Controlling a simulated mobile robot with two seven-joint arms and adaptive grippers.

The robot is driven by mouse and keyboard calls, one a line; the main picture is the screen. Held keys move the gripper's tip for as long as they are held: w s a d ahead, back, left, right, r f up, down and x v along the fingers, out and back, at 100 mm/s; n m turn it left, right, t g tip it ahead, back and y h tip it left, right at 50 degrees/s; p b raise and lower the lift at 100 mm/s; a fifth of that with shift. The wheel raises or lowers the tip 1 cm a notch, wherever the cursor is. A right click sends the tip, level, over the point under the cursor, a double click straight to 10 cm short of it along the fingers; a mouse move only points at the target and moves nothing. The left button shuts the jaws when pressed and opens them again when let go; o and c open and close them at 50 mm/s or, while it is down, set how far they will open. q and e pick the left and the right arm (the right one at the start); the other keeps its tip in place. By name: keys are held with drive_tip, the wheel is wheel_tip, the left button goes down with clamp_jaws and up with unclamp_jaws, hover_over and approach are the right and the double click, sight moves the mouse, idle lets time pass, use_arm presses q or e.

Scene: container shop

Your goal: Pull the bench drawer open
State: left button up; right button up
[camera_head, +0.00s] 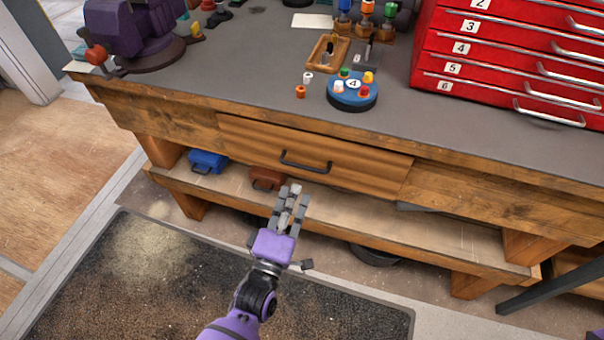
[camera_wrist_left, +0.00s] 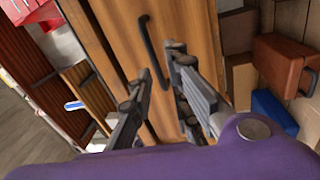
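The bench drawer (camera_head: 240,135) has a plain wooden front and sits shut under the bench top. Its black bar handle (camera_head: 307,162) is in the middle of the front. My left gripper (camera_head: 291,192) is in front of and below the handle, apart from it in the head view. In the left wrist view the fingers (camera_wrist_left: 160,72) are spread and empty. The handle (camera_wrist_left: 150,50) shows beyond them, running between the fingertips on the drawer front (camera_wrist_left: 195,25); part of it is hidden by a finger. My right gripper is not in view.
On the lower shelf (camera_head: 400,225) are a blue case (camera_head: 208,161) and a brown case (camera_head: 267,178). The bench top holds a red drawer cabinet (camera_head: 505,60), a blue round holder (camera_head: 352,98) and a purple vise (camera_head: 130,28).

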sight(304, 166)
use_arm(q)
drive_tip(key=shift+n, duration=0.7)
drive_tip(key=x, duration=0.5)
drive_tip(key=r+x, duration=0.1)
drive_tip(key=x, duration=0.2)
drive_tip(key=shift+p, duration=0.4)
clamp_jaws()
